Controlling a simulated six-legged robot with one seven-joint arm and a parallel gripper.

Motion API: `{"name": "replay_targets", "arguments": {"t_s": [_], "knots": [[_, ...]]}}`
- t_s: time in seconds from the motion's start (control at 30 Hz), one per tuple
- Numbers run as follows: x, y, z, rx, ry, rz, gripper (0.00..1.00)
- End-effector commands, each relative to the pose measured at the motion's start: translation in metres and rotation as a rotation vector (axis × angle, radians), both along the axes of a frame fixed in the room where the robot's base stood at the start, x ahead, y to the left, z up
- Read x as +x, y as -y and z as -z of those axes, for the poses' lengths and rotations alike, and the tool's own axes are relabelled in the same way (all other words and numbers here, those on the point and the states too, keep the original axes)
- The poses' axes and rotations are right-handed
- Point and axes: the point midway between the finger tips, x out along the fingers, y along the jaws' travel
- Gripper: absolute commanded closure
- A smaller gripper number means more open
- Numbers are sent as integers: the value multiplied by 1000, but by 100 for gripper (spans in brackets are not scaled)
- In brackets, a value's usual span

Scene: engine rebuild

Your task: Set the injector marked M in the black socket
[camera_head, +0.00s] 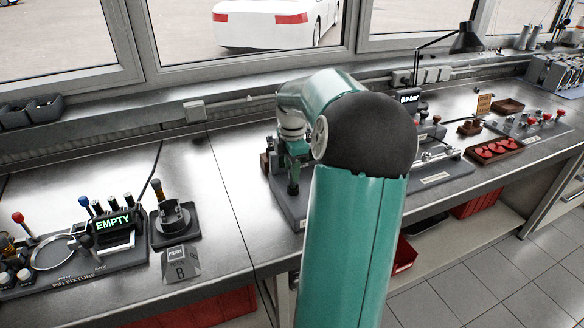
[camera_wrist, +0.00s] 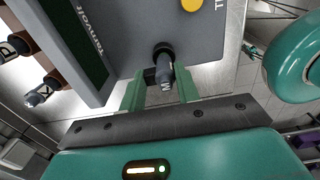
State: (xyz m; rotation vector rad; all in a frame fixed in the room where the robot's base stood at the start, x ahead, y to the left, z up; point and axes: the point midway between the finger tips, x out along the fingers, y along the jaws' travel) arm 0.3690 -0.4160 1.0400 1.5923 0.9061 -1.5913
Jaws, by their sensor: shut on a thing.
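The injector marked M (camera_wrist: 166,72), a grey cylinder with a dark ring at its far end, is between the two green fingers of my gripper (camera_wrist: 161,92) in the wrist view. The fingers are shut on it over a grey fixture plate (camera_wrist: 205,45). A dark patch shows beside the injector; I cannot tell whether it is the black socket, or whether the injector touches it. In the head view my gripper (camera_head: 294,165) points down over the bench, left of my arm, which hides part of the fixture.
In the wrist view, other injectors (camera_wrist: 38,95) stand in a brown rack at left, beside a dark panel (camera_wrist: 75,35). Red parts (camera_head: 495,150) sit in a tray at right.

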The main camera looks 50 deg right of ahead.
Motion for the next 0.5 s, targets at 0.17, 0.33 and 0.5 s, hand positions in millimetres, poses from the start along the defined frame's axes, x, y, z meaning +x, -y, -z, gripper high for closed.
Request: {"name": "replay_targets", "arguments": {"t_s": [0.17, 0.33, 0.5], "knots": [[0, 0, 1, 0, 0, 0, 91], [0, 0, 4, 1, -1, 0, 91], [0, 0, 7, 1, -1, 0, 91]]}}
